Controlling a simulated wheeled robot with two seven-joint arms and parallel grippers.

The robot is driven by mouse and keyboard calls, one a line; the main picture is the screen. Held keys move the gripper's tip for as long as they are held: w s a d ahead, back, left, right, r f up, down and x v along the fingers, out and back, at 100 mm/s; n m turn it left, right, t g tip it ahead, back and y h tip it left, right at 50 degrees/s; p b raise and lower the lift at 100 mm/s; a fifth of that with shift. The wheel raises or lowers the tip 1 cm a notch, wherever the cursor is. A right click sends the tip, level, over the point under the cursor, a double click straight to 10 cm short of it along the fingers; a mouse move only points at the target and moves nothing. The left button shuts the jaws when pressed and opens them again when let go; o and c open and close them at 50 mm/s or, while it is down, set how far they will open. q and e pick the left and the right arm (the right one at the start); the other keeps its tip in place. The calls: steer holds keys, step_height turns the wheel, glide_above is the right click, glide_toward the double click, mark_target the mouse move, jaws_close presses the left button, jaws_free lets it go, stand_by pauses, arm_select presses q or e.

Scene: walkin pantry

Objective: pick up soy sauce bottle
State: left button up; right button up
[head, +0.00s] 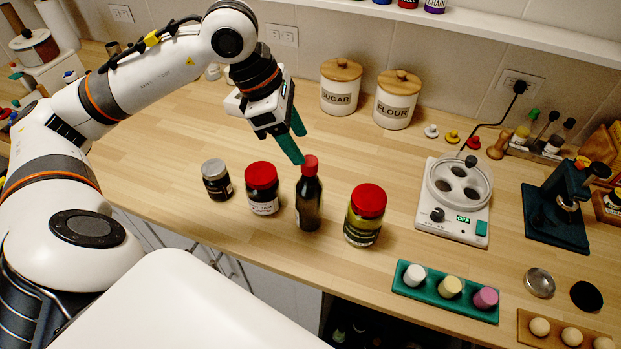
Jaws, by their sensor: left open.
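The soy sauce bottle (308,203) looks to be the slim dark bottle with a red cap, standing upright on the wooden counter. Its label is too small to read. My left gripper (294,143) has green fingers and is open and empty. Its fingers point down, above and just behind the bottle's red cap in the picture. One fingertip shows close beside the cap; I cannot tell whether it touches. My right gripper is not in view.
A red-lidded jar (263,190) and a small dark jar (216,181) stand left of the bottle. Another red-lidded jar (365,217) stands close on its right. Sugar (341,87) and flour (396,100) canisters are behind. A white appliance (454,200) and green tray (411,287) are to the right.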

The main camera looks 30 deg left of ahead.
mark_target(308, 161)
arm_select(q)
steer(key=shift+w+d+f, duration=0.15)
steer(key=shift+d+f, duration=0.05)
steer(key=shift+f, duration=0.35)
steer(key=shift+w+d+f, duration=0.1)
steer(key=shift+w+f, duration=0.1)
steer(key=shift+f, duration=0.1)
steer(key=shift+w+f+p, duration=0.1)
steer(key=shift+f+p, duration=0.15)
steer(key=shift+p, duration=0.05)
steer(key=p+x, duration=0.1)
steer(key=x, duration=0.3)
steer(key=shift+s+d+f+p, duration=0.1)
steer(key=shift+s+f+p, duration=0.05)
steer(key=shift+s+p, duration=0.25)
steer(key=shift+w+f, duration=0.15)
steer(key=shift+f, duration=0.2)
steer(key=shift+c, duration=0.5)
jaws_close()
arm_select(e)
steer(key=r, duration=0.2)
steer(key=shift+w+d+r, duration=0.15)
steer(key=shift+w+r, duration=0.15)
